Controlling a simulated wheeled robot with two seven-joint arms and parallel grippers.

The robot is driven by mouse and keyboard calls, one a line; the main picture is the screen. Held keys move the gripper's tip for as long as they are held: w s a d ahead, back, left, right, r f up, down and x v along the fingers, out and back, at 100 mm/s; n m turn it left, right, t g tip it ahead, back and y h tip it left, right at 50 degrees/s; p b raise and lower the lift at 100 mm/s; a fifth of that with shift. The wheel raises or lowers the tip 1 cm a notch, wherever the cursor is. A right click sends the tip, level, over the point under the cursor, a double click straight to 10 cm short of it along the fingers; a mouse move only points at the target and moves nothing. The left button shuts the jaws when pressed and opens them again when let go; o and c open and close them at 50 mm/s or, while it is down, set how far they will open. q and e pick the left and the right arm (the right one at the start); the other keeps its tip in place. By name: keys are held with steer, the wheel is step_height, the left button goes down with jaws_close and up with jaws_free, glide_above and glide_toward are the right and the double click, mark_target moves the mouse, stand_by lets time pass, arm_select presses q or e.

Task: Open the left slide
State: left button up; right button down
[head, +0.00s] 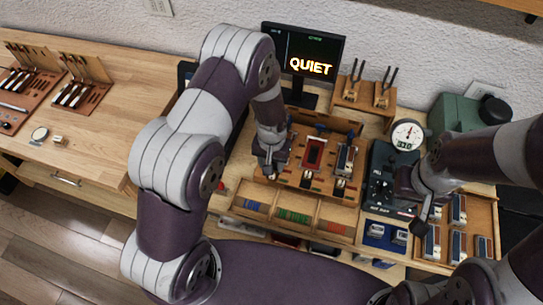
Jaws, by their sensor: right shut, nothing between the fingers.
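A wooden fixture (327,190) stands at the middle of the bench, with several stations side by side. A red-framed dark slot (313,153) is at its middle and a grey metal piece (345,160) at its right. My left gripper (268,170) points down over the left station, and hides most of what is there, so I cannot make out the left slide or whether it is touched. Its fingers are too small and shaded to tell open or shut. My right gripper (420,222) is shut and empty, above the dark machine's front at the right.
A monitor (310,60) reading "QUIET" stands behind. Labelled bins (288,213) lie in front of the fixture. A round dial gauge (407,135), a green box (462,115) and a tray of grey pieces (486,215) crowd the right. Tool racks (85,88) sit on the left bench.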

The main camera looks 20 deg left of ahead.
arm_select(q)
step_height(320, 180, up, 6)
steer(key=b, duration=0.1)
steer(key=shift+r, duration=0.25)
steer(key=shift+s, duration=0.2)
steer(key=s+a+r+b, duration=0.2)
steer(key=s+a+b, duration=0.1)
steer(key=s, duration=0.3)
steer(key=s+a+r+t+b, duration=0.1)
steer(key=s+a+r+b, duration=0.1)
steer(key=s, duration=0.4)
steer(key=shift+s+a+r+b, duration=0.15)
steer(key=shift+a+r+b, duration=0.25)
steer(key=shift+b, duration=0.35)
